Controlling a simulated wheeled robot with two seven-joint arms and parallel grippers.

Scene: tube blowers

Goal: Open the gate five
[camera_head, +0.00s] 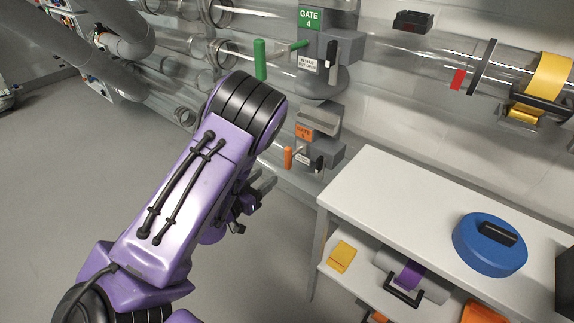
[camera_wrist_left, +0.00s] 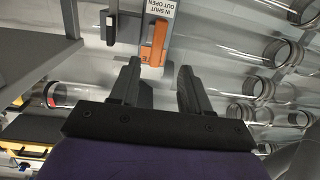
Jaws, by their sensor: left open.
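Gate five is the grey unit with an orange label (camera_head: 303,132) below the green gate 4; its number is hard to read. Its orange handle (camera_head: 288,157) hangs down at the left of the unit. In the left wrist view the orange handle (camera_wrist_left: 154,44) is just beyond the fingertips, roughly between them, and no contact shows. My left gripper (camera_head: 264,186) is open and empty, below and left of the handle in the head view, partly hidden by my purple arm. Its two fingers (camera_wrist_left: 160,70) stand apart. My right gripper is not in view.
Gate 4 (camera_head: 310,20) with its green handle (camera_head: 260,60) is just above. Clear tubes run along the wall. A white table (camera_head: 400,200) at the right carries a blue round lid (camera_head: 490,250); its lower shelf holds a yellow item (camera_head: 342,257). Floor at the left is free.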

